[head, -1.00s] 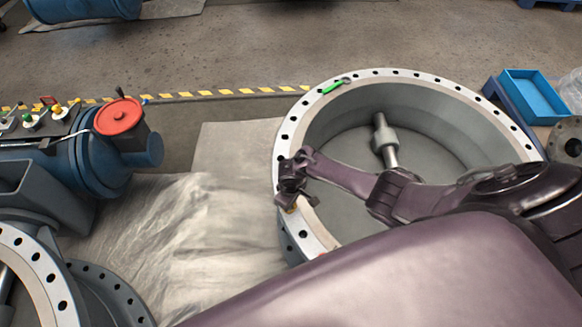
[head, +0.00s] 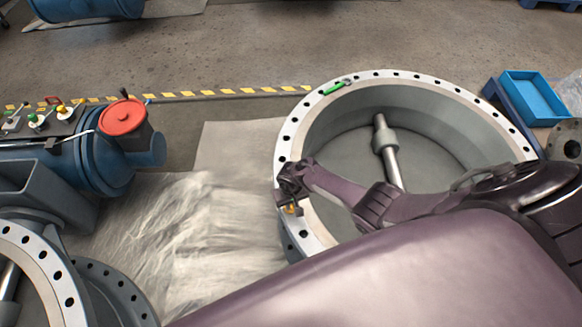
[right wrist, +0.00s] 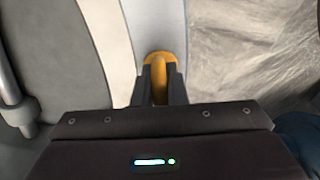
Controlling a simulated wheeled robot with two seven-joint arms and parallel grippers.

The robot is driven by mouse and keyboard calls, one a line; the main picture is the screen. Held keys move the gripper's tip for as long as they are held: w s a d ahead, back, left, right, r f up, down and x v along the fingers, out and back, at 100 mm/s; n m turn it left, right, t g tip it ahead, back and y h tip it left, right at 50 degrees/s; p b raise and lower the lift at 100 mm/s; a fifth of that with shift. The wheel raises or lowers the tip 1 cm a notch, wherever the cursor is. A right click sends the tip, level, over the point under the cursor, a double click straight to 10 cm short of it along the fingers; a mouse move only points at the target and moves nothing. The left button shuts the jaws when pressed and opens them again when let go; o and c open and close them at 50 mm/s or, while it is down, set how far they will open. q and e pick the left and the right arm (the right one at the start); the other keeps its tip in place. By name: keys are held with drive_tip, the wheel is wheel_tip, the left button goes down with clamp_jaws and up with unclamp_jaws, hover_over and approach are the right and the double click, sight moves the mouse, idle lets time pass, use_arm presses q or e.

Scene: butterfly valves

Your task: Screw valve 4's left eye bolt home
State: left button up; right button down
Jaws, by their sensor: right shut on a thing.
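The valve body (head: 283,150) is a large grey ring with a white drilled flange, right of centre in the head view. A yellow eye bolt (head: 293,209) stands at the flange's left side. It also shows in the right wrist view (right wrist: 163,60) as a yellow-orange loop against the white flange. My right gripper (head: 290,200) is at the left rim, with its two dark fingers (right wrist: 159,88) shut on the eye bolt. The bolt's shank and hole are hidden, so I cannot tell how deep it sits. My left gripper is not in view.
A green-handled tool (head: 334,88) lies on the flange's upper left. A metal shaft (head: 388,150) crosses inside the ring. A blue actuator with a red cap (head: 121,117) and another drilled flange (head: 42,270) stand left. Plastic sheeting (head: 190,225) covers the floor between. A blue bin (head: 535,93) stands right.

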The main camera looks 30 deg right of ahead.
idle(0.3)
drive_tip(key=c, duration=1.5)
unclamp_jaws()
drive_tip(key=shift+o, duration=0.2)
wheel_tip(320, 180, up, 7)
drive_tip(key=p, duration=0.3)
drive_tip(key=shift+f, duration=0.1)
drive_tip(key=shift+r, duration=0.55)
